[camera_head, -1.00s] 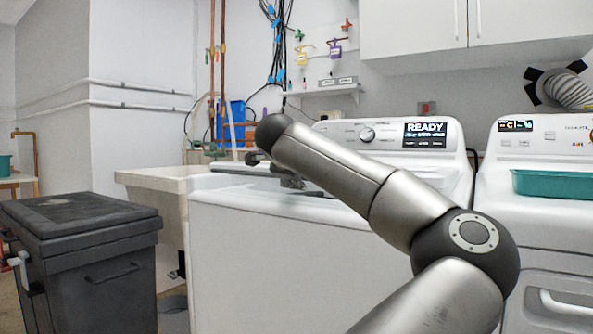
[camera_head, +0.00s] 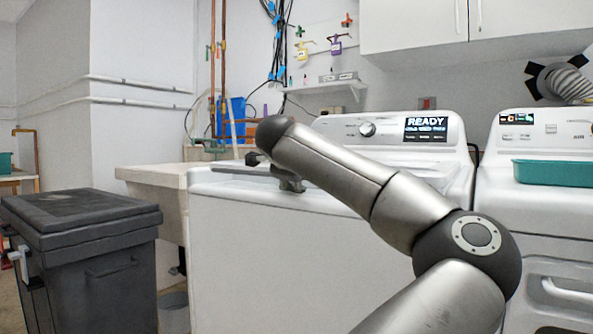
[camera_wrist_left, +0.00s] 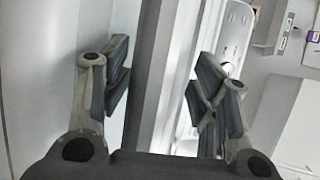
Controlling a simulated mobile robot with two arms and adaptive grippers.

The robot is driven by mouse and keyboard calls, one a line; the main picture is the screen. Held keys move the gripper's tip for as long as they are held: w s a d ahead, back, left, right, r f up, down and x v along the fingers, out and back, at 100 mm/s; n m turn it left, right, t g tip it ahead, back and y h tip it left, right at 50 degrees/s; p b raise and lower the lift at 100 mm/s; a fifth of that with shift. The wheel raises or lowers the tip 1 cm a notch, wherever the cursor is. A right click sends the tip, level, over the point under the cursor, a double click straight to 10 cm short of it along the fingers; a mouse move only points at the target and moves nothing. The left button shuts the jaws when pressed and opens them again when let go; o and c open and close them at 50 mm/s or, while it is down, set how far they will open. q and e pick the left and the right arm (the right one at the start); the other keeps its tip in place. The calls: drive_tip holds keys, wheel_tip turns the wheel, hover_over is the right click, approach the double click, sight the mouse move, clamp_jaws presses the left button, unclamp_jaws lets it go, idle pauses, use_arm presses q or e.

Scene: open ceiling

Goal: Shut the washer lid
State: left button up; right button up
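The white washer (camera_head: 270,255) stands in the middle of the head view, its display reading READY. My left arm crosses in front of it and hides much of its top. My left gripper (camera_head: 288,180) shows partly behind that arm, low over the washer's top. A thin grey slab lies beside it; I cannot tell whether this is the lid or part of my gripper, and the lid's angle is unclear. In the left wrist view the gripper (camera_wrist_left: 160,92) is open, its fingers wide apart, with a dark grey band running between and beyond them. My right gripper is out of view.
A dark lidded bin (camera_head: 85,260) stands at the front left, near a pale utility sink (camera_head: 155,180). A second white machine (camera_head: 560,235) with a teal tray (camera_head: 553,173) on it adjoins the washer on the right. White cabinets (camera_head: 415,25) hang above.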

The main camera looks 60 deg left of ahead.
use_arm(q)
drive_tip(key=shift+w+f, duration=0.15)
drive_tip(key=shift+f, duration=0.3)
drive_tip(key=v, duration=0.7)
drive_tip(key=shift+r, duration=0.35)
drive_tip(key=shift+s+d+r, duration=0.2)
drive_tip(key=shift+s+d, duration=0.2)
